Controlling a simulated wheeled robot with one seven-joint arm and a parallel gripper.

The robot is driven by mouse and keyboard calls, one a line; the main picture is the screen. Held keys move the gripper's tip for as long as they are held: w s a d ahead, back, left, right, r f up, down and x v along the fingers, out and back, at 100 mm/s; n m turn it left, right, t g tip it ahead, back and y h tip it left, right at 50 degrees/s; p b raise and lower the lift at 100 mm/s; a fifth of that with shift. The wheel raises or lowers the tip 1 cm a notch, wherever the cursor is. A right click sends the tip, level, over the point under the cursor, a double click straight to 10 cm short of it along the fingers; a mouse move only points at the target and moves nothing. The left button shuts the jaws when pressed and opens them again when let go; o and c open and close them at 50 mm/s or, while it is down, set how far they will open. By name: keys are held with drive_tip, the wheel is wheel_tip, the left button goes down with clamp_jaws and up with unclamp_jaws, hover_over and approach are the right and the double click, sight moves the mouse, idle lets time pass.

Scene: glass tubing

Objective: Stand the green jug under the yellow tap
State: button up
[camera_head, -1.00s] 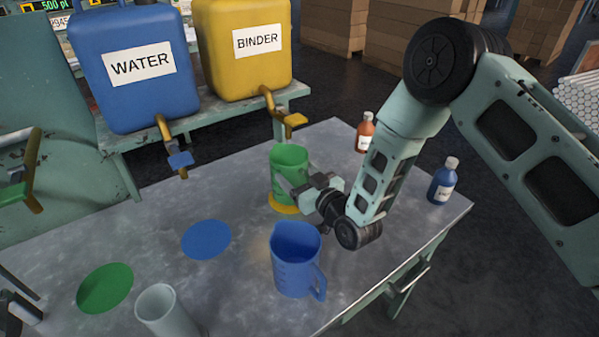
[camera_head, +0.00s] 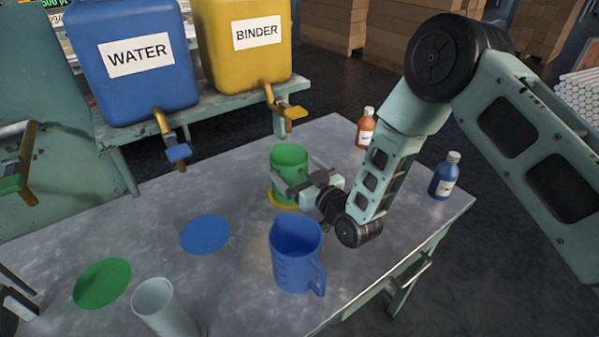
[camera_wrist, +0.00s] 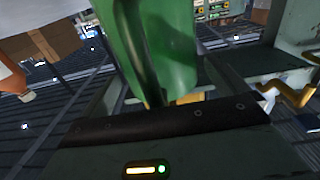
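The green jug (camera_head: 289,158) stands upright on the yellow disc (camera_head: 272,199), below and in front of the yellow tap (camera_head: 291,111) of the BINDER container. My gripper (camera_head: 298,178) is at the jug's near right side, with its fingers spread apart around the handle side. In the wrist view the green jug (camera_wrist: 180,45) fills the middle, its handle facing my palm, with gaps between it and the fingers. The gripper looks open. The arm hides part of the jug's lower right side.
A blue jug (camera_head: 296,262) stands close in front of my wrist. An orange bottle (camera_head: 365,130) and blue bottle (camera_head: 444,178) stand right. The blue tap (camera_head: 176,150) hangs left.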

drive_tip(key=shift+r, duration=0.15)
drive_tip(key=shift+r+p, duration=0.3)
drive_tip(key=shift+p, duration=0.2)
drive_tip(key=b+v, duration=0.2)
drive_tip(key=v, duration=1)
drive_tip(key=shift+r, duration=0.15)
